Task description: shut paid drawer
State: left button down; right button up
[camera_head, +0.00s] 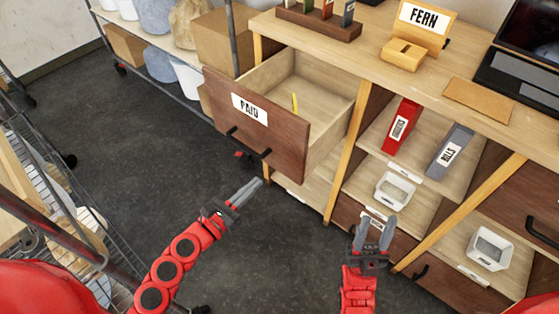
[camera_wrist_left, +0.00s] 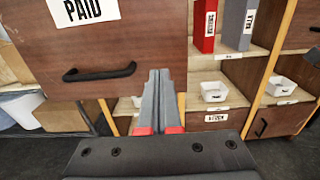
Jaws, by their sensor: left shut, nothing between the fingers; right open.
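The paid drawer (camera_head: 258,123) is pulled out of the desk, with a brown front, a white PAID label (camera_head: 249,108) and a black handle (camera_head: 249,146). A small yellow item (camera_head: 295,103) is inside it. My left gripper (camera_head: 258,183) is shut and empty, in front of and below the drawer front. In the left wrist view the drawer front (camera_wrist_left: 140,40) fills the upper left, and my left gripper (camera_wrist_left: 158,72) points at its lower right part, right of the handle (camera_wrist_left: 98,73). Whether it touches is unclear. My right gripper (camera_head: 376,222) is open and empty, before the lower shelves.
The desk top (camera_head: 370,62) holds a FERN sign (camera_head: 423,18) and a laptop (camera_head: 522,75). Red (camera_head: 401,126) and grey (camera_head: 450,150) binders and white bins (camera_head: 395,190) stand on the shelves. Racks stand at the left and back. The dark floor (camera_head: 120,150) between is clear.

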aim_at(287, 155)
pick_arm(q)
jog(key=p+x, duration=0.3)
jog(key=x, duration=0.6)
jog(key=shift+w+d+r, duration=0.15)
jog(key=shift+w+d, duration=0.1)
jog(key=shift+w, duration=0.05)
jog(key=shift+w+d, duration=0.3)
jog(key=shift+w, duration=0.1)
jog(key=b+x, duration=0.1)
jog(key=x, duration=0.3)
jog(key=b+x, duration=0.2)
jog(key=x, duration=0.2)
jog(key=b+x, duration=0.2)
jog(key=x, duration=0.3)
jog(key=shift+s+d+f, duration=0.1)
jog(key=shift+f, duration=0.25)
jog(key=b+x, duration=0.9)
jog(key=x, duration=0.3)
jog(key=shift+w+d, duration=0.1)
jog(key=shift+w, duration=0.25)
jog(key=shift+w+d+b, duration=0.35)
jog(key=shift+w+b, duration=0.1)
jog(key=shift+b, duration=0.2)
jog(key=shift+r, duration=0.55)
